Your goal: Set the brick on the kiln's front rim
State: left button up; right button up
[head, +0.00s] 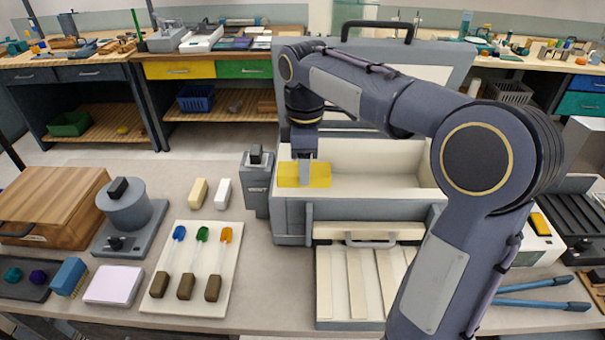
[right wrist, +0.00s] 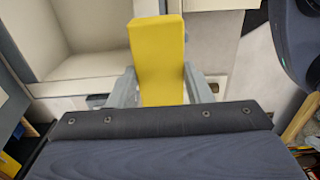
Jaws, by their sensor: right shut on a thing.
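The yellow brick (head: 318,176) is in my right gripper (head: 305,180), which points down over the left part of the kiln's front rim in the head view. The right wrist view also shows the yellow brick (right wrist: 157,55) between the two grey fingers of my right gripper (right wrist: 160,88). The grey kiln (head: 291,228) stands open, its pale chamber behind the brick. Its pale front rim (head: 375,200) runs to the right of the brick. I cannot tell whether the brick touches the rim. My left gripper is not in view.
The kiln's raised lid (head: 445,75) stands at the back. A grey control box (head: 256,185) is close left of the brick. Pale slats (head: 365,285) lie in front of the kiln. A white board (head: 225,260) with three coloured-tip rods lies to the left.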

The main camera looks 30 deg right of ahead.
jog(key=shift+w+f, duration=0.25)
jog(key=f, duration=0.3)
jog(key=shift+w+f, duration=0.1)
jog(key=shift+w, duration=0.25)
jog(key=shift+f, duration=0.4)
jog(key=shift+f, duration=0.1)
jog(key=o, duration=1.1)
